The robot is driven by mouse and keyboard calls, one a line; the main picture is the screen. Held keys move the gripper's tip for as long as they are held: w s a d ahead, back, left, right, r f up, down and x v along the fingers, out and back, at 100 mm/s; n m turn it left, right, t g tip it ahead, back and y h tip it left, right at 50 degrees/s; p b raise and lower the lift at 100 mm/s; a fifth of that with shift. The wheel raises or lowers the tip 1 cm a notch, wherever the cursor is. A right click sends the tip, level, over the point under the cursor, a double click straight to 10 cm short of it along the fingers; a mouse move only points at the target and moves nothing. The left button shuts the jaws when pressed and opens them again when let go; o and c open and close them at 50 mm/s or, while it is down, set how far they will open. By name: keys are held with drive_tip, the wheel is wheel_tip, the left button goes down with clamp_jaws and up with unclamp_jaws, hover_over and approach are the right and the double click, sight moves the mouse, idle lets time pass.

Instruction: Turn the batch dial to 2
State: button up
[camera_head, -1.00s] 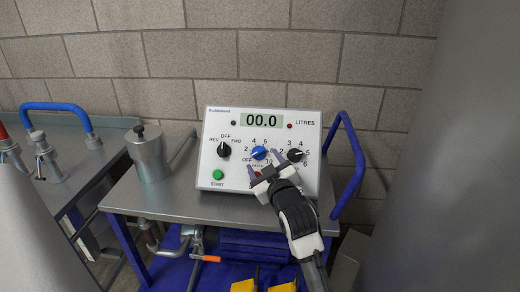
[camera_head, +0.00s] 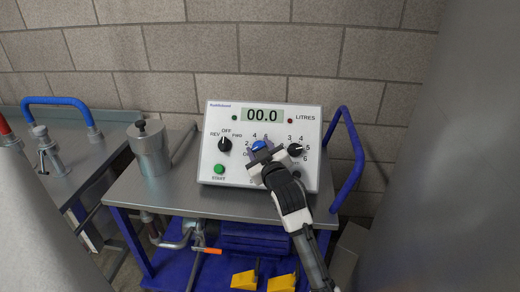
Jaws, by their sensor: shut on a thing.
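A white control panel (camera_head: 212,165) stands on a steel cart, its display reading 00.0. Its middle dial is a blue knob (camera_head: 258,146) with marks such as 2, 4 and 6 around it. The lettering below this dial is covered, so its name cannot be read. My gripper (camera_head: 261,151) reaches in from the lower right and is shut on the blue knob. Only the knob's upper part shows; where its pointer stands is hidden.
A black knob (camera_head: 225,144) marked REV, OFF, FWD sits left of the blue one. A black numbered knob (camera_head: 295,150) is close on the right. A green START button (camera_head: 219,169) is lower left. A metal canister (camera_head: 150,150) stands left; a blue rail (camera_head: 357,165) rises at right.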

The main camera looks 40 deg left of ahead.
drive_tip(key=shift+s+a+m+t, duration=0.1)
drive_tip(key=shift+m+t, duration=0.2)
drive_tip(key=shift+c, duration=0.3)
drive_tip(key=shift+s+a+m+t+h+p, duration=0.15)
drive_tip(key=shift+m+t+h+p, duration=0.35)
drive_tip(key=shift+m+t+p, duration=0.55)
drive_tip(key=m+t, duration=0.1)
drive_tip(key=m, duration=0.1)
drive_tip(key=m+t+h, duration=0.1)
drive_tip(key=m, duration=0.1)
drive_tip(key=shift+s+a+f+h, duration=0.1)
drive_tip(key=shift+f+h, duration=0.1)
drive_tip(key=shift+h, duration=0.1)
drive_tip(key=m+t+h+b, duration=0.2)
drive_tip(key=m+h+b, duration=0.1)
drive_tip(key=m, duration=0.1)
drive_tip(key=shift+f+m+b, duration=0.15)
drive_tip(key=shift+m+b, duration=0.1)
drive_tip(key=shift+b, duration=0.15)
drive_tip(key=m+h+b, duration=0.1)
drive_tip(key=m+t+h+b, duration=0.1)
drive_tip(key=m, duration=0.1)
drive_tip(key=shift+r+h, duration=0.2)
drive_tip(key=shift+h, duration=0.1)
drive_tip(key=shift+b, duration=0.3)
drive_tip(key=o, duration=1)
drive_tip(key=shift+r, duration=0.1)
